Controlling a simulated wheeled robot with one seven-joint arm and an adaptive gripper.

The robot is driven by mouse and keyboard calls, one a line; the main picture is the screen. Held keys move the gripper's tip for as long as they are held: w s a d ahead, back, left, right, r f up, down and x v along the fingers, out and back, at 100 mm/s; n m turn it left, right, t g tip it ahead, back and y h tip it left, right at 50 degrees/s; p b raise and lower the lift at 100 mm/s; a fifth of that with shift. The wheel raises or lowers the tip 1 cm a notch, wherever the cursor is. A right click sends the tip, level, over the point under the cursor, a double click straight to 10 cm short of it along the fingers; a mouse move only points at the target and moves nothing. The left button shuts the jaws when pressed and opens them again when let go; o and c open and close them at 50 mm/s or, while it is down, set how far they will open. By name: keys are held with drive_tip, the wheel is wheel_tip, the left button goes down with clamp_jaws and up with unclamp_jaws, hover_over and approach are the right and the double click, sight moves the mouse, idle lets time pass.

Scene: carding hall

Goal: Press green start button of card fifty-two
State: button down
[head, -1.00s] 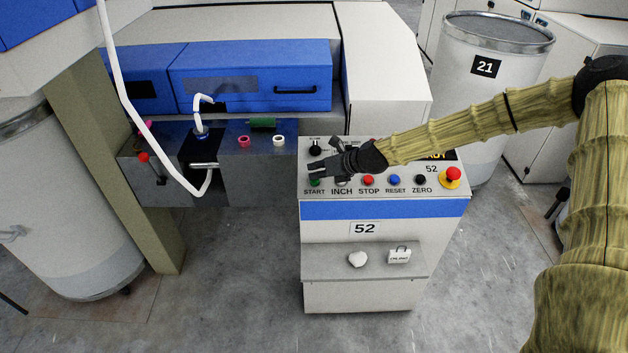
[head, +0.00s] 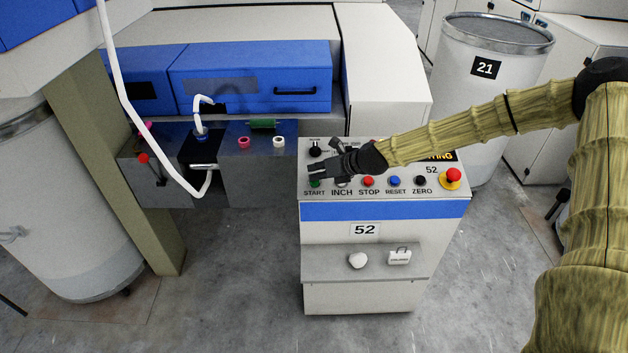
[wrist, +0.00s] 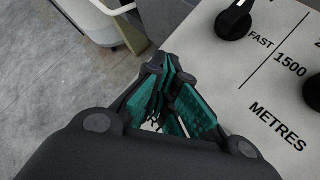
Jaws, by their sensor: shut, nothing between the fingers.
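The console of card 52 (head: 330,275) stands in the middle of the head view, with a sloping button panel on top. The green START button (head: 314,184) is at the panel's left end, partly covered by my gripper. My gripper (head: 315,171) is shut and empty, its tips over the START button in the picture. Whether the tips touch the button cannot be told. In the wrist view the closed teal-padded fingers (wrist: 165,100) hide what lies under them. The panel's display (head: 440,156) is partly behind my arm and shows yellow letters ending in "TING".
Right of START sit INCH, a red STOP button (head: 368,181), blue RESET (head: 394,181), black ZERO (head: 420,181) and a red emergency stop (head: 452,176). A white hose (head: 133,115) hangs at the left. A drum marked 21 (head: 485,100) stands behind right. The floor in front is clear.

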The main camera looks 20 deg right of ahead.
drive_tip(key=shift+s+r+p, duration=0.2)
drive_tip(key=shift+r+p, duration=0.15)
drive_tip(key=shift+r, duration=0.35)
drive_tip(key=r+p, duration=0.2)
drive_tip(key=r, duration=0.1)
drive_tip(key=s+r+p, duration=0.1)
drive_tip(key=shift+s+a+r, duration=0.1)
drive_tip(key=shift+a+r, duration=0.15)
drive_tip(key=shift+r, duration=0.15)
idle(0.7)
